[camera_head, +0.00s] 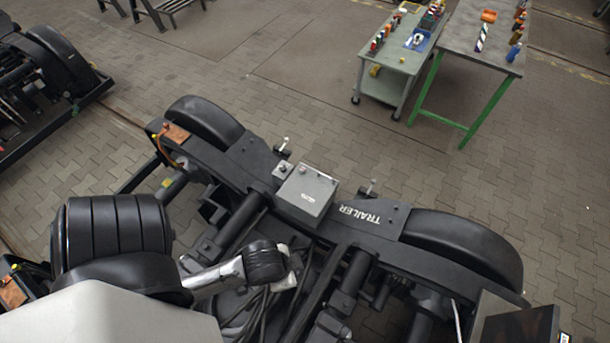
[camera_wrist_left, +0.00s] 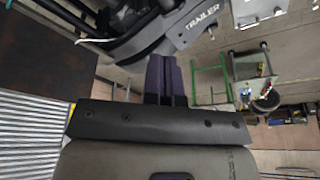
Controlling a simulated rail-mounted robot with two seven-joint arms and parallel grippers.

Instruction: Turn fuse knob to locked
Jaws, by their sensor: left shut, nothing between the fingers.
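A grey box (camera_head: 308,193) with a small label sits on the dark bogie frame (camera_head: 372,218), beside the word TRAILER. A smaller grey unit (camera_head: 283,170) with small raised parts adjoins its left side. I cannot tell which part is the fuse knob or how it is turned. My left arm reaches over the bogie in the head view, its black wrist below the grey box; the fingers are not clear there. In the left wrist view my left gripper (camera_wrist_left: 165,60) is shut and empty, its dark fingers together. Part of the grey box (camera_wrist_left: 256,10) shows at the top. My right gripper is not seen.
Black wheels (camera_head: 460,250) and cables (camera_head: 265,305) lie around my left arm. A small lever (camera_head: 371,187) stands up near the box. Behind are a grey cart (camera_head: 392,75) and a green-legged table (camera_head: 470,45) with small items. The paved floor between is free.

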